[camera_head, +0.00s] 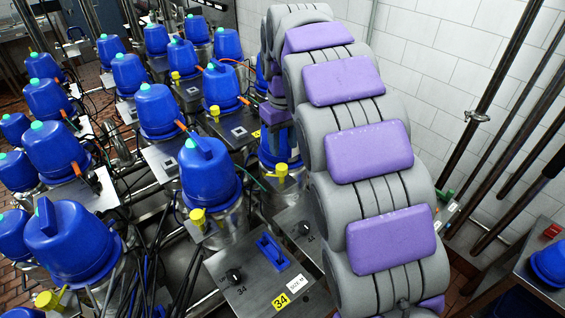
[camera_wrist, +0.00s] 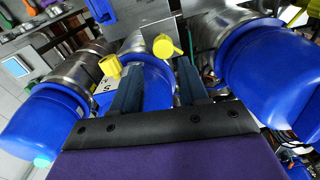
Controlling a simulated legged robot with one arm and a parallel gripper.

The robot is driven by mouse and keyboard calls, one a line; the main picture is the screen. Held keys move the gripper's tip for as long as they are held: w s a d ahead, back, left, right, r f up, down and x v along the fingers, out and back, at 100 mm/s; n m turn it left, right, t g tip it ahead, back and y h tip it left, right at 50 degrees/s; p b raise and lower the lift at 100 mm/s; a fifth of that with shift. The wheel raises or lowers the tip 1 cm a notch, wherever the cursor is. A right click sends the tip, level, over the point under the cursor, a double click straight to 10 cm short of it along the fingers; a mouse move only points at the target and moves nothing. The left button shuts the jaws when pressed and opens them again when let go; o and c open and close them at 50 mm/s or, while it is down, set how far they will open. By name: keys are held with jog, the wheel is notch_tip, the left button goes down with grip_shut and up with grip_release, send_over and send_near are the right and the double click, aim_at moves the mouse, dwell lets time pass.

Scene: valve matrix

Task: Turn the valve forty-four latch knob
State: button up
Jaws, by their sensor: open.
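A yellow knob (camera_wrist: 164,46) shows just past the fingertips, near the right finger. Another yellow knob (camera_wrist: 110,67) is left of the left finger. Neither is held; I cannot tell the exact gaps. In the head view, a yellow knob (camera_head: 281,171) stands by a partly hidden blue valve (camera_head: 279,150) below my wrist. The fingertips are hidden there.
Rows of blue-capped valves (camera_head: 207,172) fill the left, with cables between them. Dark pipes (camera_head: 490,85) stand along the right wall.

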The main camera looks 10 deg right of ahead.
aim_at(281, 166)
jog(key=f, duration=0.4)
jog(key=a+f, duration=0.1)
jog(key=f, duration=0.1)
jog(key=shift+f, duration=0.4)
jog(key=shift+d+f, duration=0.1)
jog(key=shift+f, duration=0.15)
jog(key=shift+d, duration=0.1)
jog(key=shift+d, duration=0.1)
jog(key=shift+c, duration=0.2)
jog(key=c, duration=0.7)
